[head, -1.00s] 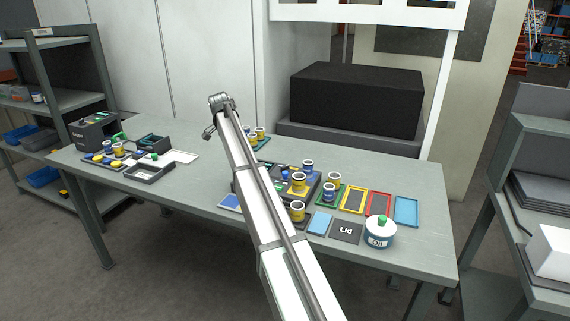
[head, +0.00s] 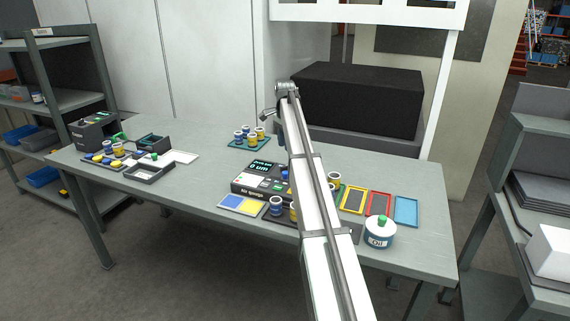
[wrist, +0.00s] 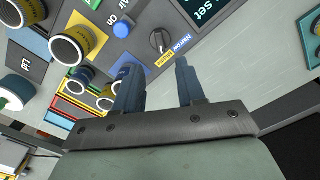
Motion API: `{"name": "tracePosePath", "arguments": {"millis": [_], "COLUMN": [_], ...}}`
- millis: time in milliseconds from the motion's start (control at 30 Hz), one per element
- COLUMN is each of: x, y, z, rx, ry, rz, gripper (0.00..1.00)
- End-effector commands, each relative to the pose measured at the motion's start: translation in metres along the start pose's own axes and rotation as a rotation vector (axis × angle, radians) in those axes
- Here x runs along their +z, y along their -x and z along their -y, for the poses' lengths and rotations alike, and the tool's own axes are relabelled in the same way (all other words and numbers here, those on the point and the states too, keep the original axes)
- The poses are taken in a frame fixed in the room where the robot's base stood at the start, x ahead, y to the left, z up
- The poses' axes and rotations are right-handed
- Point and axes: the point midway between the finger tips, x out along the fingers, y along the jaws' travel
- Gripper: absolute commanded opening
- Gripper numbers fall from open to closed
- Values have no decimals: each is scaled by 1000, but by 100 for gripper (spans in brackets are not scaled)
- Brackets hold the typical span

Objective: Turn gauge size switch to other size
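The gauge (head: 262,187) is a dark box with a lit screen (head: 265,168) on the table. In the wrist view, its panel shows a black rotary switch (wrist: 160,40) with a pale pointer line, beside a small blue label and a yellow label. A blue button (wrist: 122,28) is left of the switch, and part of the screen (wrist: 208,8) is at the top. My gripper (wrist: 156,66) is open and empty, its two blue-grey fingers apart. The tips appear just below the switch in the picture, not around it. In the head view my arm hides the gripper and switch.
Blue and yellow ring-shaped parts stand close to the gauge, several on a green tray (head: 236,145) behind it. Coloured frames (head: 379,203) and an oil pot (head: 380,232) lie to the right.

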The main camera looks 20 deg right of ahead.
Motion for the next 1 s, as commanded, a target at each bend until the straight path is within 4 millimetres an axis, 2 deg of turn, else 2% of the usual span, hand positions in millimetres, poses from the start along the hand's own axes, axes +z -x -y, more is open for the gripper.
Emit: {"name": "tracePosePath", "arguments": {"millis": [100, 300, 500, 700, 1000], "x": [1, 0, 0, 0, 0], "y": [-23, -56, -81, -91, -93], "z": [-1, -1, 0, 0, 0], "rx": [1, 1, 0, -1, -1], "ry": [0, 0, 0, 0, 0], "rz": [0, 0, -1, -1, -1], "gripper": [39, 39, 39, 39, 39]}}
